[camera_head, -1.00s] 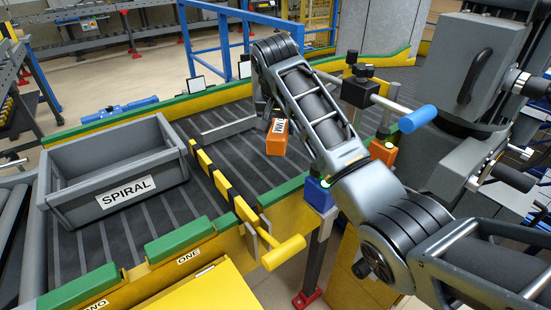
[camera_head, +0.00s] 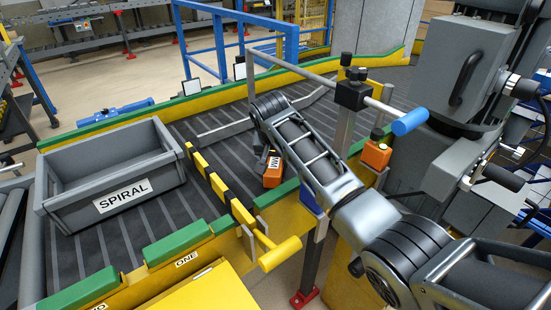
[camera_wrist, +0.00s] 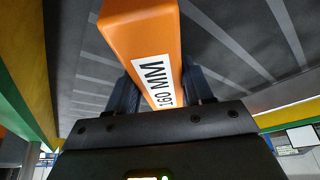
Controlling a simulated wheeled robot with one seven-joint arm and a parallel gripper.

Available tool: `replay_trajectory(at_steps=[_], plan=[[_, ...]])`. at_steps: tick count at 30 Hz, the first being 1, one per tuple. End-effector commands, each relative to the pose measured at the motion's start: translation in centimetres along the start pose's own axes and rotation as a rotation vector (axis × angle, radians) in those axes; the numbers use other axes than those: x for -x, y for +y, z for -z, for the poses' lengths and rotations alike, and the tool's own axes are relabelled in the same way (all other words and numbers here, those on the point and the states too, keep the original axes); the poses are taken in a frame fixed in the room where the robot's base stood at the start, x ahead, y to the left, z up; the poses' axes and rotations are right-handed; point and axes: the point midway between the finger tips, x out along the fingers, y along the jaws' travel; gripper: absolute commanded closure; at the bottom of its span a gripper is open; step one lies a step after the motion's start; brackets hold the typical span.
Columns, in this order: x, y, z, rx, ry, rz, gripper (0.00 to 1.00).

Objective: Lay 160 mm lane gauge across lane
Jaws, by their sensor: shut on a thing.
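The lane gauge is an orange block with a white label reading 160 MM (camera_wrist: 131,35). In the wrist view it sits between the two dark fingers of my gripper (camera_wrist: 160,90), which is shut on it. In the head view the gauge (camera_head: 272,178) is low over the dark striped lane (camera_head: 200,205), just right of the yellow-and-black bar. I cannot tell whether it touches the lane surface. My gripper is mostly hidden behind my arm in the head view.
A grey SPIRAL tray (camera_head: 160,168) stands on the lane at left. A yellow-and-black bar (camera_head: 220,185) crosses the lane. A thin grey rail (camera_head: 222,131) lies beyond. A post with a blue-ended rod (camera_head: 410,121) and an orange block with a black knob (camera_head: 376,155) stand at right.

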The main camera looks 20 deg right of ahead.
Motion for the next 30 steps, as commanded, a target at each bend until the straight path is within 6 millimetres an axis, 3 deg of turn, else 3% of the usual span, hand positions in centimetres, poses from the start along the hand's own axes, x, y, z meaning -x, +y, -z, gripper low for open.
replay_trajectory(at_steps=[6, 7, 14, 24, 30], plan=[[-0.3, 0.0, -0.1, 0.000, 0.000, 0.000, 0.82], [-0.2, 0.0, -0.1, 0.000, 0.000, 0.000, 0.46], [-0.2, 0.0, -0.1, 0.000, 0.000, -0.001, 0.24], [0.3, 0.0, 0.0, 0.000, 0.000, 0.000, 0.23], [3.2, 0.0, 0.1, -0.002, 0.003, 0.002, 0.23]])
